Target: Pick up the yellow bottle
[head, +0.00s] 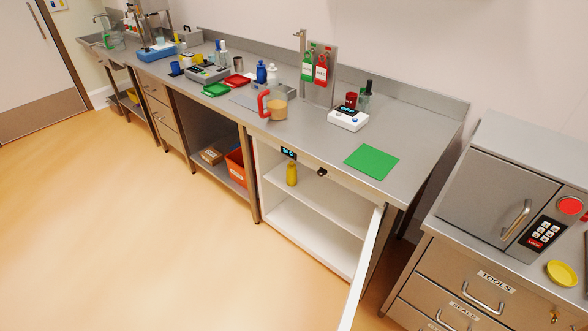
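The yellow bottle (292,174) stands upright on the upper shelf of an open white cabinet (315,203) under the steel counter. It is near the left side of that shelf, below a small dark display. Nothing covers the bottle in the head view. My gripper and arm are not in view.
The cabinet door (362,268) is swung open at the right, standing out over the floor. An open bay to the left holds an orange bin (236,168). A green mat (372,162) lies on the counter (330,145). The orange floor (150,220) in front is clear.

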